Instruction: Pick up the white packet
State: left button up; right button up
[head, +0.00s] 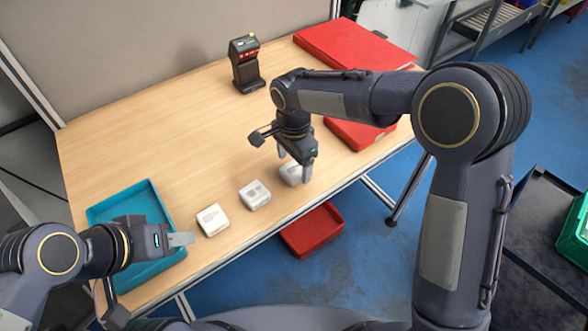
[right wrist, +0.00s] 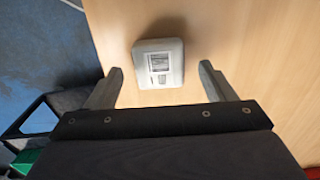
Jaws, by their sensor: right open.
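Three small white packets lie in a row near the table's front edge: a left one (head: 212,219), a middle one (head: 255,195) and a right one (head: 290,175). My right gripper (head: 294,169) is open and points down over the right packet, partly hiding it. In the right wrist view one white packet (right wrist: 158,63), with a printed label on top, lies between and just beyond the open fingertips (right wrist: 160,69), with a gap on each side. My left gripper (head: 182,239) is over the teal tray's right side; its finger opening cannot be made out.
A teal tray (head: 150,203) stands at the table's left end. A black scanner (head: 246,72) stands upright at the back. A red bin (head: 312,230) is below the front edge. The table's middle is clear.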

notch_tip(320, 180, down, 2)
jog(key=shift+c, duration=0.2)
jog(key=c, duration=1.1)
jog(key=shift+r, duration=0.15)
